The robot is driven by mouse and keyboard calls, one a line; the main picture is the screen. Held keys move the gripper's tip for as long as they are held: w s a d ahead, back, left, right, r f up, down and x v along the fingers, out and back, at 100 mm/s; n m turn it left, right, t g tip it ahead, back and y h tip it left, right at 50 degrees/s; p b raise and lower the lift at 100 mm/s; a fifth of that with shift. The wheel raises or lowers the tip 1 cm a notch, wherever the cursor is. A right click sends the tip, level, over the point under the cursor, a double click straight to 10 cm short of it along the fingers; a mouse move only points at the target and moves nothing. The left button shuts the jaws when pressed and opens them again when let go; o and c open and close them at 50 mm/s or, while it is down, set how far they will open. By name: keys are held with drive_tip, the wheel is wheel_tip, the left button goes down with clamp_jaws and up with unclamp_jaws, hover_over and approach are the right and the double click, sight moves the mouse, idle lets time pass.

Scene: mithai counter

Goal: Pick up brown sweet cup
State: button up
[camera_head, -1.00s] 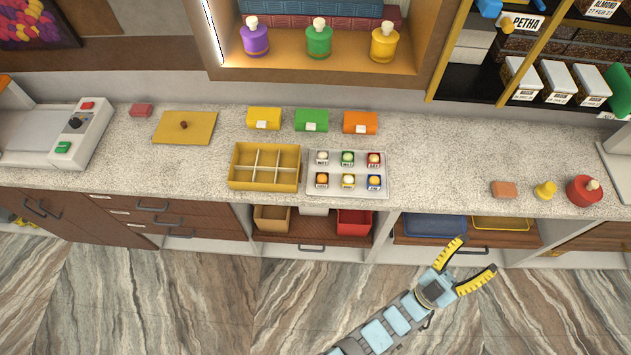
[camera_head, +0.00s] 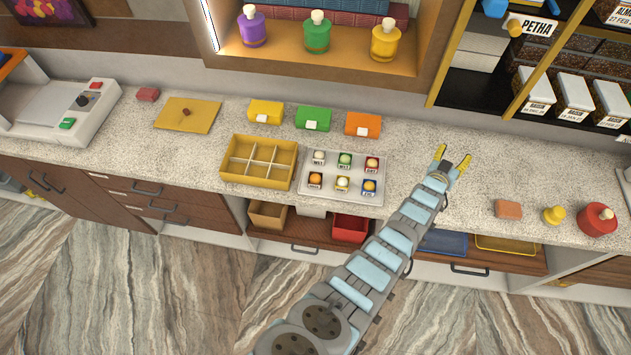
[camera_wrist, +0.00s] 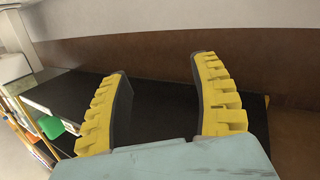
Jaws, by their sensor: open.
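A pale tray (camera_head: 329,193) on the counter holds two rows of small labelled sweet cups. The cup at its front left (camera_head: 315,180) looks brown, with an orange-brown sweet in it; its label is too small to read surely. My gripper (camera_head: 452,157) is open and empty, to the right of the tray and apart from it, over the counter's right part. Its yellow-padded fingers also show spread in the wrist view (camera_wrist: 160,68), with nothing between them. No sweet cup shows in the wrist view.
A yellow divided box (camera_head: 226,166) with empty compartments stands just left of the tray. Yellow, green (camera_head: 313,119) and orange small boxes stand behind. A red jar (camera_head: 597,220) and a yellow piece (camera_head: 554,215) stand far right. Bare counter lies between tray and gripper.

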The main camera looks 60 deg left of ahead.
drive_tip(key=a+f+g+h, duration=0.1)
drive_tip(key=a+f+g, duration=0.2)
drive_tip(key=a, duration=0.4)
wheel_tip(320, 180, up, 2)
drive_tip(key=n+g+h+b, duration=0.4)
drive_tip(key=g+h+b, duration=0.25)
drive_tip(key=g, duration=0.55)
hover_over(316, 178)
drive_tip(key=shift+f+p, duration=1.25)
drive_tip(key=shift+f, duration=3.5)
drive_tip(key=shift+f, duration=0.15)
